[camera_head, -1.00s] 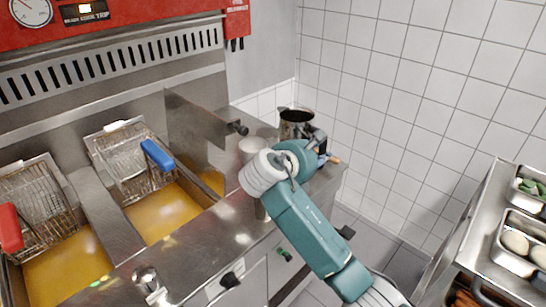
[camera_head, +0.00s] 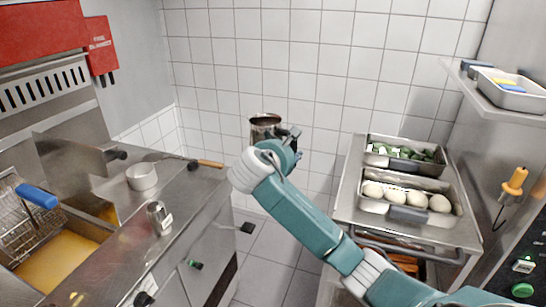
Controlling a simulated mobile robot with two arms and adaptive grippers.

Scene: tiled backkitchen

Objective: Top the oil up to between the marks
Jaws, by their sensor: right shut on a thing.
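My right gripper (camera_head: 288,142) is shut on a dark-topped metal jug (camera_head: 259,132). It holds the jug upright, in front of the tiled wall and right of the fryer counter. The gripper and wrist partly hide the jug's lower part; I cannot tell its fill level. Golden oil (camera_head: 62,268) shows in the fryer vat at the lower left. A wire basket (camera_head: 22,232) with a blue handle (camera_head: 37,196) sits over that vat. The marks on the vat cannot be made out. My left gripper is out of view.
A small metal pot (camera_head: 142,177) and a wooden-handled tool (camera_head: 208,163) are on the steel counter (camera_head: 185,200). A cart (camera_head: 349,190) at right holds trays of green pieces (camera_head: 405,152) and pale round items (camera_head: 408,196). Floor between is clear.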

